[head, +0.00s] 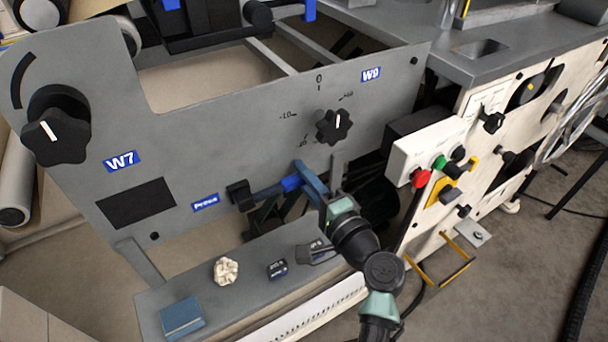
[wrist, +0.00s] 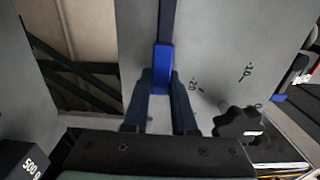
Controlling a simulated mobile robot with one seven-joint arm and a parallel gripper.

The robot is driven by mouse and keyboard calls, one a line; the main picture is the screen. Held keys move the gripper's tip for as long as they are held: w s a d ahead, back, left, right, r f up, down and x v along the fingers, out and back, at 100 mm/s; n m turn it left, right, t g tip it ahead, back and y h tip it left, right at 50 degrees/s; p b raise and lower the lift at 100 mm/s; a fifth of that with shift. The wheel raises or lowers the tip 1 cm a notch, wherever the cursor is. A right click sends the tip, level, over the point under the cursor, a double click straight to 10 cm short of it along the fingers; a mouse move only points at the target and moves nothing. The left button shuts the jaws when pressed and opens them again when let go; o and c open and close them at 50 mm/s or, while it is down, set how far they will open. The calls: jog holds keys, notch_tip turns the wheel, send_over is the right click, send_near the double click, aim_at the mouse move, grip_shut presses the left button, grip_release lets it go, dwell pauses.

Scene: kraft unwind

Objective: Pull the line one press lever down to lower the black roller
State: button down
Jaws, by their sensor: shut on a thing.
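The press lever (head: 265,193) runs from a black pivot (head: 240,195) on the grey side panel, just right of the "Press" label (head: 205,202). It points right and slightly up, close to level. Its bright blue grip (head: 291,183) is at the free end. My gripper (head: 300,178) is shut on this grip. In the wrist view the blue grip (wrist: 163,70) sits between the two dark blue fingers of my gripper (wrist: 161,85). Black parts (head: 205,25) show above the panel at the top, but I cannot tell which is the black roller.
A star knob (head: 333,125) with a scale is above right of my gripper. A white button box (head: 430,152) stands further right. A grey shelf (head: 215,262) below holds a crumpled pale lump (head: 226,270), small dark weights (head: 277,269) and a blue pad (head: 182,317).

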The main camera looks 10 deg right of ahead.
jog(key=shift+f, duration=0.25)
jog(key=c, duration=0.7)
grip_release()
jog(key=shift+r, duration=0.1)
jog(key=shift+s, duration=0.1)
jog(key=p+v, duration=0.1)
jog(key=v, duration=1.1)
jog(key=shift+s+d, duration=0.1)
jog(key=shift+s, duration=0.3)
jog(key=shift+r, duration=0.15)
